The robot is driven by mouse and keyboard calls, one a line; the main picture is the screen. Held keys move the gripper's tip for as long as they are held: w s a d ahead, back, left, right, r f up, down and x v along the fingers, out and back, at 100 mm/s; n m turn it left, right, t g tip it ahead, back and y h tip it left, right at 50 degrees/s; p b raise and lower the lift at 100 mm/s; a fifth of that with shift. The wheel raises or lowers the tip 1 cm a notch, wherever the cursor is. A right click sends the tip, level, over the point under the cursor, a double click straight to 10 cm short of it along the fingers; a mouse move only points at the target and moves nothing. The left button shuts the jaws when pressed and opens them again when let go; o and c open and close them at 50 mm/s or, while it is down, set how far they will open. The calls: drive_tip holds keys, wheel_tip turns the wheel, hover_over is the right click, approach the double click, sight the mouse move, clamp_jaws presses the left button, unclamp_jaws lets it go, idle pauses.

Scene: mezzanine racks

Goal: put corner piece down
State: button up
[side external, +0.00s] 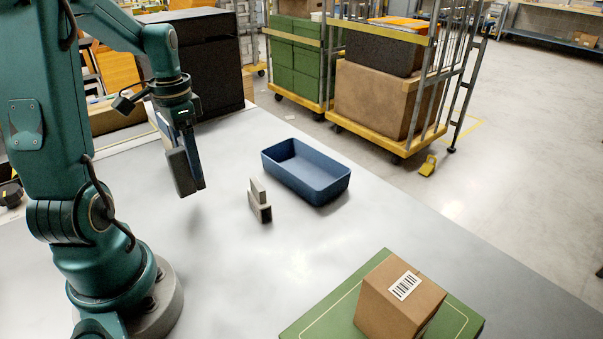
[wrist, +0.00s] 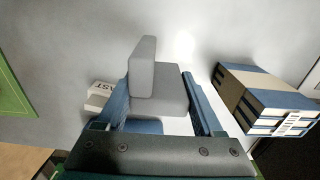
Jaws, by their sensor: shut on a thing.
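The corner piece (wrist: 158,90) is a plain grey L-shaped block. In the wrist view it sits between the two blue fingers of my gripper (wrist: 157,82), which is shut on it. In the side external view my gripper (side external: 192,172) is at the left and points down. The corner piece (side external: 180,172) shows there as a dark grey block beside a blue finger, and it appears to hang above the grey table (side external: 225,265). The fingers hide part of it.
A blue tray (side external: 318,186) stands on the table, with a small beige and dark block (side external: 260,200) beside it. A brown box (side external: 395,300) rests on a green mat (side external: 312,323). Blue-and-beige stacked items (wrist: 262,95) are at the wrist view's right. The table's front middle is clear.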

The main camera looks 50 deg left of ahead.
drive_tip(key=shift+f, duration=2.45)
drive_tip(key=o, duration=1.4)
drive_tip(key=shift+f, duration=0.15)
drive_tip(key=shift+o, duration=0.2)
